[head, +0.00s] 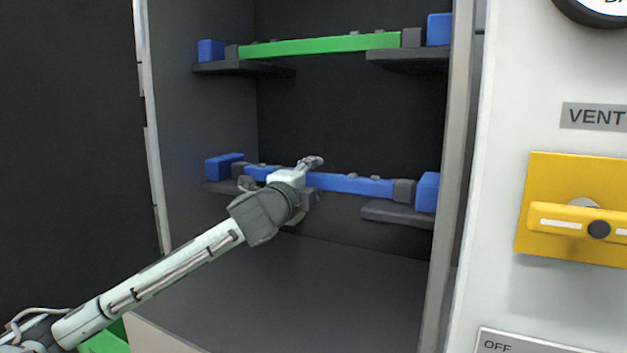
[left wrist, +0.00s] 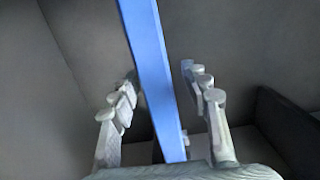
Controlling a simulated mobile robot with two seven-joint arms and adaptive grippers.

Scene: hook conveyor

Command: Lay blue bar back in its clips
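The blue bar (head: 350,184) lies across the lower level of the cabinet. Its ends meet dark grey end pieces (head: 404,190) beside blue blocks (head: 427,192); I cannot tell how deep it sits in its clips. My left gripper (head: 310,165) is at the bar's middle and hides part of it. In the left wrist view the blue bar (left wrist: 152,75) passes between the two fingers of my left gripper (left wrist: 160,82). Gaps show on both sides of the bar, so the fingers are open around it. My right gripper is not in view.
A green bar (head: 320,45) lies across the upper level on dark ledges (head: 408,58). The cabinet's right wall edge (head: 455,170) stands close to the bars' right ends. A yellow panel with a handle (head: 570,180) is on the white face to the right. Below the blue bar is free room.

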